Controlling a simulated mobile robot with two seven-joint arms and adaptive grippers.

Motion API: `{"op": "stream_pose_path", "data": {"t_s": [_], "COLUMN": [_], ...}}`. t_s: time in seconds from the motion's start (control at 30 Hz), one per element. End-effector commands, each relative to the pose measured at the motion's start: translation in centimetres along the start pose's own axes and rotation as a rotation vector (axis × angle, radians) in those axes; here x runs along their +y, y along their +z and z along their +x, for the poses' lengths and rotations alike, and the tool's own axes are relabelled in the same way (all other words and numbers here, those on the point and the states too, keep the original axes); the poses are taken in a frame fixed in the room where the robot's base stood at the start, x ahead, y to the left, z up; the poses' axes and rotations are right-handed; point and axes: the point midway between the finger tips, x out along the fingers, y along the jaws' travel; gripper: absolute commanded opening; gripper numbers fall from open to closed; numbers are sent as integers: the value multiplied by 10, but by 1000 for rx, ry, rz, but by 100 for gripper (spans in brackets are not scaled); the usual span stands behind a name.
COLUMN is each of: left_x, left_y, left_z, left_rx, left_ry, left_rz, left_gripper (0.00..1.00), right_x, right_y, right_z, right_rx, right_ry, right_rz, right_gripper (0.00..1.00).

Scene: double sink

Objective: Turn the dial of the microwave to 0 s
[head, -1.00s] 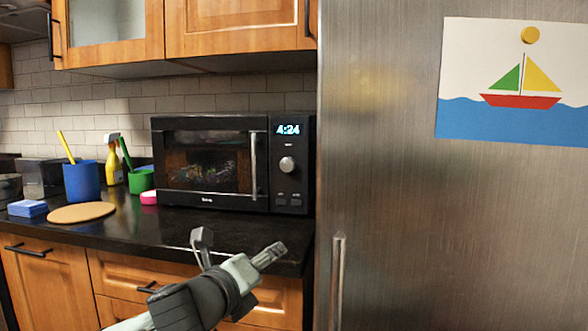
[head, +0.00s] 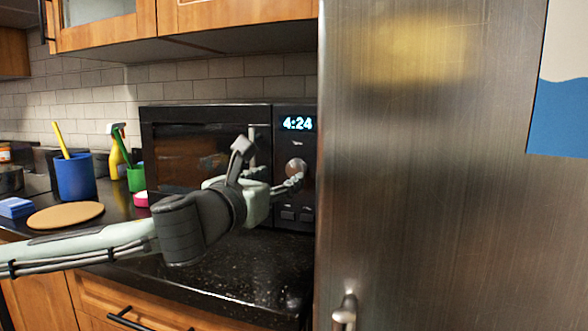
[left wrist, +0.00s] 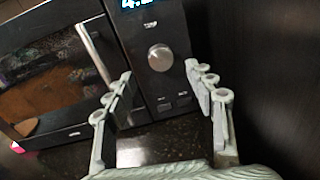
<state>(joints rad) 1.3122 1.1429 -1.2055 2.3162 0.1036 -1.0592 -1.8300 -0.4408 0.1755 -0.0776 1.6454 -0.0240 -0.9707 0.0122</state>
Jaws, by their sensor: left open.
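The black microwave (head: 205,117) stands on the dark counter, its door shut and its display (head: 298,124) reading 4:24. Its round silver dial (head: 296,167) sits below the display, partly behind my gripper in the head view. My left gripper (head: 268,167) is open and empty in front of the control panel. In the left wrist view the dial (left wrist: 160,57) lies ahead of and between the spread fingers (left wrist: 161,88), with a visible gap. The dial's pointer cannot be made out. My right gripper is not in view.
The steel fridge (head: 430,220) stands close on the right of the microwave. A blue cup (head: 75,178), green cup (head: 136,180), yellow spray bottle (head: 117,160), round board (head: 66,215) and pink item (head: 141,199) are on the left. The counter front (head: 230,275) is clear.

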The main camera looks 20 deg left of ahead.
Motion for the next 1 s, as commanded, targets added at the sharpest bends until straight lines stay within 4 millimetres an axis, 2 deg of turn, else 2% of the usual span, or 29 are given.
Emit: {"op": "stream_pose_path", "data": {"t_s": [0.13,0.3,0.47,0.7,1.0], "left_x": [0,-1,0,0,0], "left_y": [2,1,0,0,0], "left_z": [26,49,58,59,59], "left_rx": [-1,0,0,0,0], "left_ry": [1,-1,0,0,0], "left_rz": [-2,-3,-3,-3,-3], "left_gripper": [55,55,55,55,19], "right_x": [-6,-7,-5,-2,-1], "right_y": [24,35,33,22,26], "right_z": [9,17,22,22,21], "right_rx": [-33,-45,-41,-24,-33], "right_ry": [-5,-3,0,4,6], "right_rz": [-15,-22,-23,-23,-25], "right_gripper": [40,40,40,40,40]}}
